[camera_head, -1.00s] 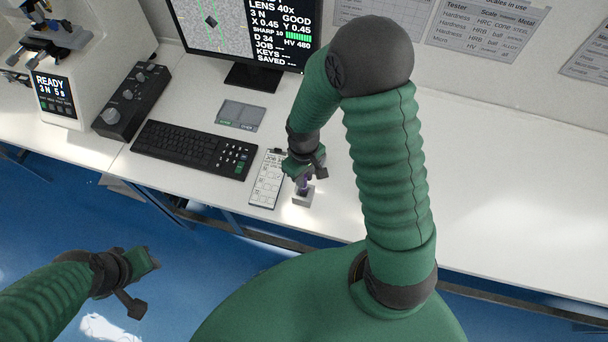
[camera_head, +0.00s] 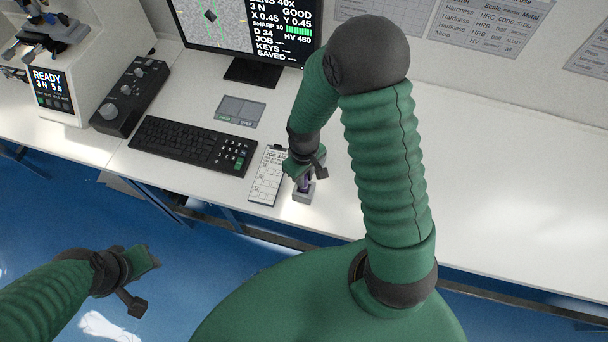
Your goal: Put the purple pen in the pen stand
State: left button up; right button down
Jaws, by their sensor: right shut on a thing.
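The purple pen (camera_head: 305,183) shows as a small purple piece below my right gripper (camera_head: 302,177), which is shut on it. The pen is roughly upright, with its lower end at the small grey pen stand (camera_head: 304,196) near the front edge of the bench. The gripper hides most of the pen, and I cannot tell how deep its lower end sits. My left gripper (camera_head: 143,282) hangs at the lower left, over the blue floor and away from the bench; its fingers appear apart, with nothing between them.
A clipboard with a sheet (camera_head: 267,178) lies just left of the stand. The keyboard (camera_head: 192,145), a grey pad (camera_head: 240,111), the monitor (camera_head: 245,30) and a black control box (camera_head: 131,96) stand farther left and back. The bench right of my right arm (camera_head: 510,190) is clear.

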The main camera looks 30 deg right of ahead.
jog(key=shift+f+b, duration=0.8)
jog(key=shift+f, duration=0.4)
jog(key=c, duration=1.2)
grip_release()
jog(key=shift+c, duration=0.2)
jog(key=shift+r, duration=0.1)
notch_tip(320, 180, up, 16)
jog(key=p, duration=0.1)
jog(key=shift+r, duration=0.25)
jog(key=shift+w, duration=0.1)
jog(key=s+a+f+m+t, duration=0.2)
jog(key=s+a, duration=0.2)
jog(key=shift+s+a+f+t, duration=0.25)
jog(key=shift+a+f+t, duration=0.05)
jog(key=shift+a+f, duration=0.05)
